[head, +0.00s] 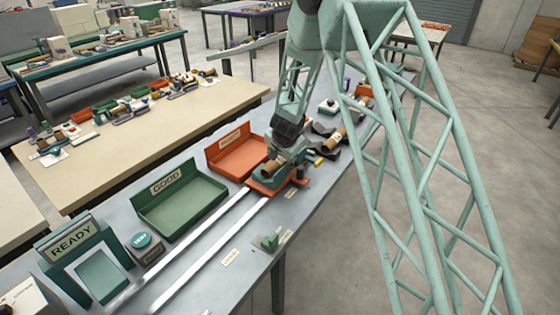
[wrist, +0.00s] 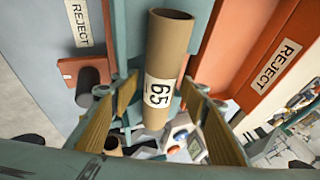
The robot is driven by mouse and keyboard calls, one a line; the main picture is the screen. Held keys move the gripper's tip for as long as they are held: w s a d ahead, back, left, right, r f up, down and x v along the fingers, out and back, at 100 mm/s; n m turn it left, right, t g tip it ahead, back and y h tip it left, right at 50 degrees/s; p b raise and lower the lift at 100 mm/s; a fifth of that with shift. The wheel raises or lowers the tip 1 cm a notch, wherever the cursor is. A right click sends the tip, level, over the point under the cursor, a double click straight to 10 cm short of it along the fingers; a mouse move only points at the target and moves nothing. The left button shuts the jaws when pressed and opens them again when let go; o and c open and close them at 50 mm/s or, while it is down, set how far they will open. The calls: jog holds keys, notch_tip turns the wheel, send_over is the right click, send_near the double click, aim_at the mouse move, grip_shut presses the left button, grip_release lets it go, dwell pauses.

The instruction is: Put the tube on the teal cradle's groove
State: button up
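A brown cardboard tube (wrist: 170,45) with a white label reading 65 lies lengthwise between and beyond the fingers of my gripper (wrist: 160,90) in the wrist view. The fingers are spread, with a gap visible beside the tube. A teal part (wrist: 203,45) shows behind the tube; I cannot tell whether it is a cradle. In the head view my gripper (head: 281,158) is low over the bench, and the tube (head: 272,168) shows at it, above an orange base (head: 268,189).
A green GOOD tray (head: 205,206) and an orange reject tray (head: 232,158) stand on the grey bench. Two pale rails (head: 205,255) run toward the READY sign (head: 72,240).

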jog(key=shift+r, duration=0.1)
dwell(0.3)
jog(key=shift+r, duration=0.1)
jog(key=p+v, duration=0.3)
jog(key=v, duration=0.9)
jog(key=shift+p, duration=0.4)
jog(key=shift+s, duration=0.1)
dwell(0.5)
